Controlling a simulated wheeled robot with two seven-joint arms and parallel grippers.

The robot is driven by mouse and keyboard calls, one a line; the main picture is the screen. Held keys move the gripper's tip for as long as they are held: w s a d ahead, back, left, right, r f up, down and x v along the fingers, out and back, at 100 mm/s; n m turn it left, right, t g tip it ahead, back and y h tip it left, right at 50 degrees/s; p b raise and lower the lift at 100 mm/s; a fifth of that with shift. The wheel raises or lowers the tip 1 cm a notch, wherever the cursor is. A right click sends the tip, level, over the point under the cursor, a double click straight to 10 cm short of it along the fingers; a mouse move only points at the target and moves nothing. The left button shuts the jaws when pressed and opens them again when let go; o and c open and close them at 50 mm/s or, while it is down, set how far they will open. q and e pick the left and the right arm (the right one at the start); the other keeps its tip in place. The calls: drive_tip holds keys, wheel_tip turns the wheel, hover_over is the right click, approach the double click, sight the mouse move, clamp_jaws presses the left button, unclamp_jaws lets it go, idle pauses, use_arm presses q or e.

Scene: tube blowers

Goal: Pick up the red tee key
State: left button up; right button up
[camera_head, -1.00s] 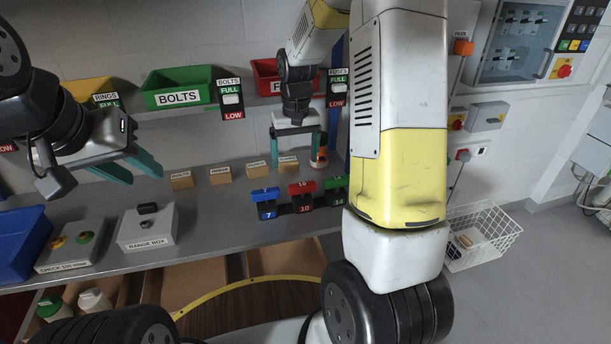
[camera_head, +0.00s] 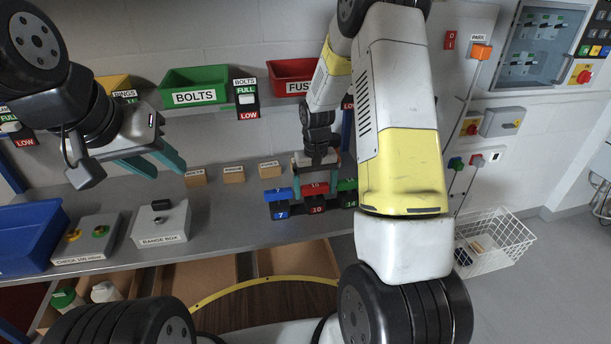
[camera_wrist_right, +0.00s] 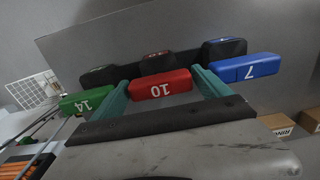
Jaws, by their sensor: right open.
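The red tee key (camera_head: 316,199), marked 10, stands in a dark rack on the bench between the blue key (camera_head: 279,204) marked 7 and the green key (camera_head: 347,190) marked 14. In the right wrist view the red key (camera_wrist_right: 161,85) shows between the teal fingers of my right gripper (camera_wrist_right: 163,92), one on each side, with gaps. My right gripper (camera_head: 315,184) is open and right at the red key. My left gripper (camera_head: 166,168) is open and empty above the bench at the left.
The blue key (camera_wrist_right: 246,67) and green key (camera_wrist_right: 86,100) flank the right fingers closely. A range box (camera_head: 160,226) and a blue bin (camera_head: 32,236) are at the left. A white wire basket (camera_head: 495,240) is at the right.

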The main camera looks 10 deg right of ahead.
drive_tip(key=c, duration=1.2)
drive_tip(key=shift+c, duration=0.2)
